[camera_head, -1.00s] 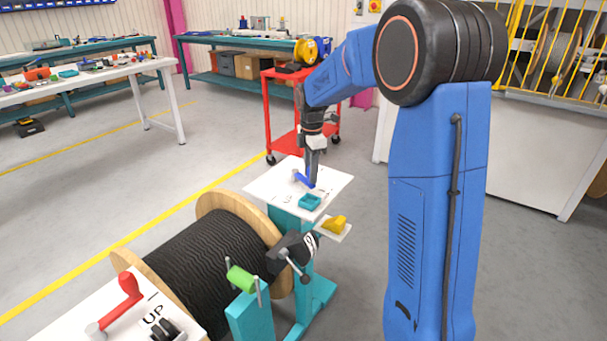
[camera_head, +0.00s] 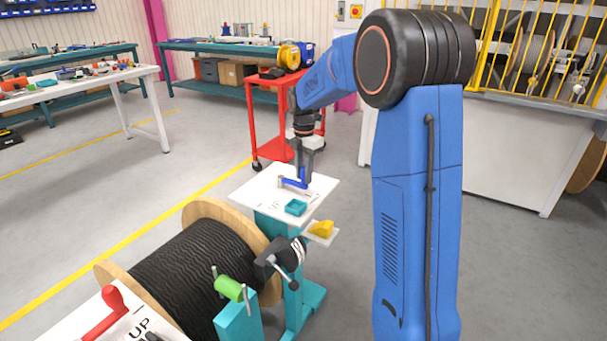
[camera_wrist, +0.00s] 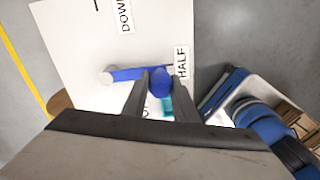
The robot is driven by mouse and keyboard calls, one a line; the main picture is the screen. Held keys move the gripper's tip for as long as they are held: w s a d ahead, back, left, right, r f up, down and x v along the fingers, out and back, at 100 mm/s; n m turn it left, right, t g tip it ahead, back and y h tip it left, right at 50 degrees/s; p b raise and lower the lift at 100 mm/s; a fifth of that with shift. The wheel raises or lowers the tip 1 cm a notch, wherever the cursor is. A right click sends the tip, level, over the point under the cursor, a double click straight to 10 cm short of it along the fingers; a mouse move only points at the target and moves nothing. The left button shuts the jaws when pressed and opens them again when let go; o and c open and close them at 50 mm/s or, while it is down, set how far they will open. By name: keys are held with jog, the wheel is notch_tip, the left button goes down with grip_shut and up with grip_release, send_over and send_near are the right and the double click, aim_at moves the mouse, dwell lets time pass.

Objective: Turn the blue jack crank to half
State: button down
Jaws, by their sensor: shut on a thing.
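The blue crank (camera_head: 291,182) sits on a white panel (camera_head: 322,184) atop a teal stand. In the wrist view the crank's blue arm (camera_wrist: 130,74) runs from a grey hub (camera_wrist: 105,75) at left to an upright blue knob (camera_wrist: 161,82) at right. My gripper (camera_head: 304,181) points down over the panel, and its fingers (camera_wrist: 160,88) are shut around the knob. The HALF label (camera_wrist: 182,62) lies just right of the knob. The DOWN label (camera_wrist: 124,14) lies farther up the panel. Another label is mostly hidden behind my fingers.
A teal open box (camera_head: 296,208) sits on the panel's near edge. A yellow piece (camera_head: 321,229) rests on a small side shelf. A black cable reel (camera_head: 190,265) and a red crank (camera_head: 105,315) are nearer. A red cart (camera_head: 262,125) stands behind the panel.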

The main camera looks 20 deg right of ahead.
jog(key=c, duration=1.4)
grip_release()
jog(key=shift+c, duration=0.2)
jog(key=shift+r, duration=0.15)
notch_tip(320, 180, up, 17)
jog(key=shift+r, duration=0.1)
